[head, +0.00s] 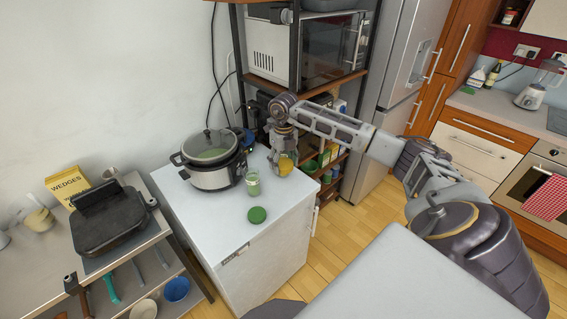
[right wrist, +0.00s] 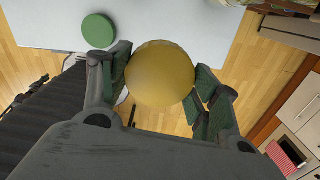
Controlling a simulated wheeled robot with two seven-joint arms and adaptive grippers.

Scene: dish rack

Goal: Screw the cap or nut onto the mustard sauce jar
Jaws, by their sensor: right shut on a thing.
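My right gripper (head: 284,154) reaches down over the front right part of the white worktop and is shut on a round yellow thing (head: 286,167). In the right wrist view the yellow thing (right wrist: 160,72) sits between both fingers with its round top showing. I cannot tell whether it is a cap or the mustard jar itself. A small open glass jar (head: 253,183) with greenish contents stands upright just left of the gripper. A green round lid (head: 257,215) lies flat near the worktop's front edge; it also shows in the right wrist view (right wrist: 98,31). My left gripper is not in view.
A pot-like cooker (head: 212,177) with a glass lid stands behind and left of the jar on the white worktop (head: 215,217). A shelf rack (head: 300,90) with a microwave stands behind. The worktop's front left is clear. A black grill (head: 105,222) stands farther left.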

